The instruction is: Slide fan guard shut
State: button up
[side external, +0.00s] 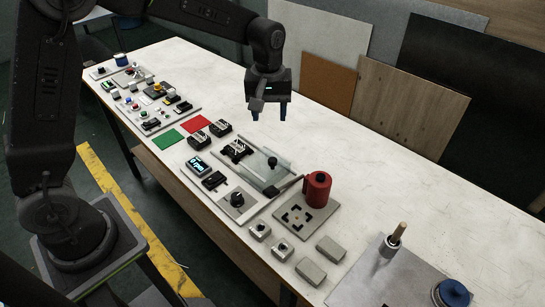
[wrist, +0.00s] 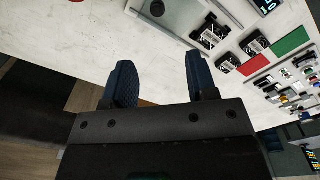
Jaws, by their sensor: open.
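The fan guard (side external: 268,174) appears to be the clear panel with a black knob, lying on a grey base plate in the middle of the bench. In the wrist view the guard (wrist: 180,20) is partly in view at the top edge, with its knob near the upper middle. A black slotted unit stands beside the panel's left end. My gripper (side external: 254,115) is above the bench, behind and above the guard, pointing down. In the wrist view its two blue fingers (wrist: 159,68) are apart with nothing between them. It does not touch the guard.
A red cylinder (side external: 317,189) stands on a plate right of the guard. A display box (side external: 198,168), a dial (side external: 237,199) and small black units are close by. Green (side external: 168,140) and red (side external: 195,123) mats lie left. The bench's back strip is clear; boards (side external: 411,107) lean behind.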

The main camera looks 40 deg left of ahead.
aim_at(272, 159)
jog(key=f, duration=1)
jog(key=w+f, duration=0.1)
jog(key=f, duration=0.4)
jog(key=shift+d+f, duration=0.1)
jog(key=shift+c, duration=0.2)
grip_shut()
